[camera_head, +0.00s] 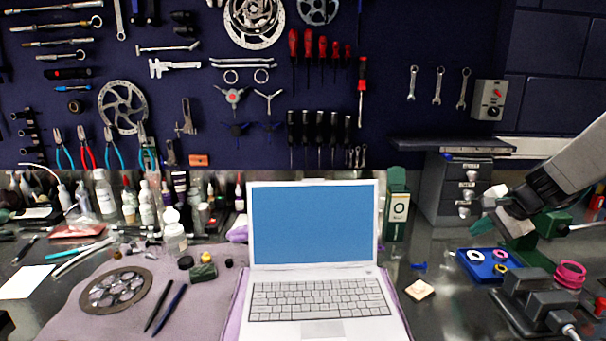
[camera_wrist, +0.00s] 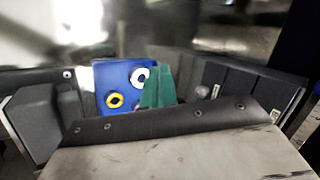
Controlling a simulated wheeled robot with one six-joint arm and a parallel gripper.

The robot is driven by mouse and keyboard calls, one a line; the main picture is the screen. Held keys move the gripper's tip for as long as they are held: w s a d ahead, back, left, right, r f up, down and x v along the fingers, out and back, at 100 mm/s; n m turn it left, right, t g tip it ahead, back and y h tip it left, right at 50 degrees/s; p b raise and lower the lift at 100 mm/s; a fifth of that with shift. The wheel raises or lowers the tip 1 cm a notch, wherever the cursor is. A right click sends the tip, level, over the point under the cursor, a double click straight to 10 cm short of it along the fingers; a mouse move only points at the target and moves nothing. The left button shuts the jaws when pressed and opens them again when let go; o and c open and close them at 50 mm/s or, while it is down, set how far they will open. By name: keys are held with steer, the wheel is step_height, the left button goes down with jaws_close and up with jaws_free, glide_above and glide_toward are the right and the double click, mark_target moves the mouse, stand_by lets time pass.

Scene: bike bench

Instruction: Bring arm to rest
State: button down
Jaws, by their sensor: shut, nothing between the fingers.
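My arm reaches in from the right edge in the head view. My gripper (camera_head: 487,212) hangs above the right part of the bench, in front of the grey drawer cabinet, with its teal fingertips pointing left and down. The gripper (camera_wrist: 158,90) also shows in the wrist view, its teal fingertips together in the middle. It is shut and holds nothing. Below and beyond it lies a blue tray (camera_head: 481,268) with small rings on it; the tray (camera_wrist: 105,76) shows behind the fingertips in the wrist view.
The drawer cabinet (camera_head: 440,195) is close behind my gripper. Dark blocky gear and a pink ring stack (camera_head: 570,274) stand at the right. Bottles crowd the left; tools hang on the wall.

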steer(key=s+a+r+n+g+h, duration=0.1)
steer(key=s+a+n, duration=0.3)
steer(key=s, duration=0.7)
steer(key=s+a+r+n+g, duration=0.2)
steer(key=s+a+n, duration=0.3)
steer(key=s, duration=0.6)
steer(key=s+a+r+n+g+h, duration=0.1)
steer(key=s+a+n, duration=0.3)
steer(key=s+a, duration=0.4)
steer(key=s+r+g, duration=0.1)
steer(key=s, duration=0.2)
steer(key=shift+s+a+n+h, duration=0.2)
steer(key=shift+s+n+h, duration=0.1)
steer(key=shift+n, duration=0.1)
steer(key=shift+d+r, duration=0.1)
